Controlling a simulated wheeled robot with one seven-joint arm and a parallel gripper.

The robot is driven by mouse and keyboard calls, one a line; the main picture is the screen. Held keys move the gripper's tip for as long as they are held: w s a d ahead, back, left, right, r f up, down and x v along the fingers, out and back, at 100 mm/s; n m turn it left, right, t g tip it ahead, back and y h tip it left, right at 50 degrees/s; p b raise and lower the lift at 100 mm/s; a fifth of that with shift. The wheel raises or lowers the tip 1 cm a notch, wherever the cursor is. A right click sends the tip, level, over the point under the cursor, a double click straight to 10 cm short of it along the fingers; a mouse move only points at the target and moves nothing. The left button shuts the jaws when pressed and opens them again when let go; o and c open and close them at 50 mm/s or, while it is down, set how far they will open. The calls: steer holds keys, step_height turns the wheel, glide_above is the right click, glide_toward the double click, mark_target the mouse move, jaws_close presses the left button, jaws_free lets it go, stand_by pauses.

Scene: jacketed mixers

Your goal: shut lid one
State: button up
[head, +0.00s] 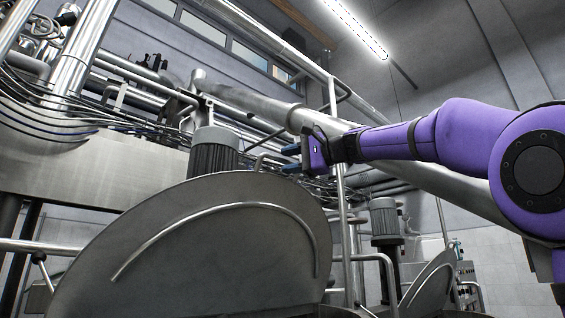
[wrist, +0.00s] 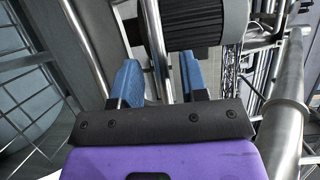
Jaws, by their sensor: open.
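A large round steel lid (head: 215,265) stands raised, tilted up on edge, in the near left of the head view. A curved bar handle (head: 240,206) runs across its face. A smaller raised lid (head: 428,285) shows further off at the right; no marking shows which is lid one. My gripper (head: 287,160) is open, above and behind the big lid's upper right edge in the picture, apart from its handle. In the wrist view its blue fingers (wrist: 160,78) are spread. A thin metal bar (wrist: 155,40) appears between them, but I cannot tell whether it lies within their reach.
A ribbed grey motor (head: 213,155) stands behind the big lid, and shows close beyond the fingers in the wrist view (wrist: 193,25). A vertical post (head: 341,210) and a thick slanted pipe (head: 240,97) are near my arm. Cables and pipes crowd the left.

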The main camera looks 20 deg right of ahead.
steer(key=shift+x, duration=1.15)
jaws_close()
steer(key=shift+s, duration=0.1)
